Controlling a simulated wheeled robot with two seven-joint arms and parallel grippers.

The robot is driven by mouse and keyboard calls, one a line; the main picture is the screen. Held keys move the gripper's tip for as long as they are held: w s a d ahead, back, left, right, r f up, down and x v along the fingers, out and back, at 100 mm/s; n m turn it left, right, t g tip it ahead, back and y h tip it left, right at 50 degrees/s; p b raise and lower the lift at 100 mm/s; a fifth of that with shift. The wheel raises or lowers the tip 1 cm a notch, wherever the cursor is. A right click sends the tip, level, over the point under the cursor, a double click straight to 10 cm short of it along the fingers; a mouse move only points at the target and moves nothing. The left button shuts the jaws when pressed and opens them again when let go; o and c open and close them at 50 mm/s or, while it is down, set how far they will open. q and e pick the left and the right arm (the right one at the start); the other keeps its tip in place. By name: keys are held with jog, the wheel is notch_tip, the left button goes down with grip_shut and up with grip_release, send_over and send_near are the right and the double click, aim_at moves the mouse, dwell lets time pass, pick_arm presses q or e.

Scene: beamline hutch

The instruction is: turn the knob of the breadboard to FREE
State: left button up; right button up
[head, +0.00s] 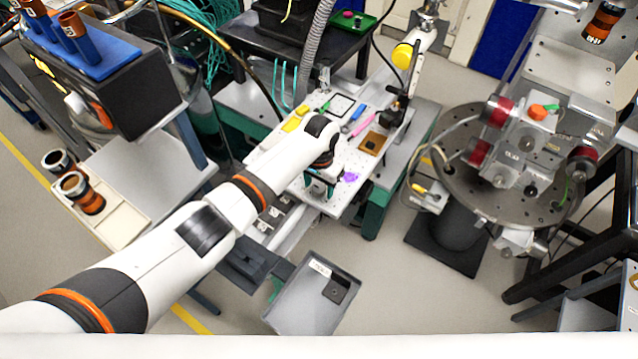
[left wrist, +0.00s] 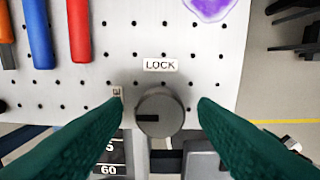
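The breadboard (head: 352,160) is a pale plate with rows of holes, and it also shows in the left wrist view (left wrist: 130,42). The round grey knob (left wrist: 160,112) is at its near edge, below a LOCK label (left wrist: 160,65). A dark mark on the knob's face runs from near its middle to the left. A small label (left wrist: 116,91) is left of the knob, too small to read. My left gripper (head: 320,188) is open, its green fingers on either side of the knob, with visible gaps. In the head view the gripper hides the knob. My right gripper is not in view.
Tools lie on the breadboard, among them a pink one (head: 362,127), a red-handled one (left wrist: 79,30) and a purple piece (left wrist: 208,8). A round perforated stage (head: 455,185) stands to the right. A grey tray (head: 300,305) is in front, low down.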

aim_at(319, 188)
pick_arm(q)
notch_tip(319, 188, up, 12)
jog(key=b, duration=0.1)
jog(key=shift+b, duration=0.3)
dwell(0.3)
jog(key=shift+s+f, duration=0.1)
dwell(0.3)
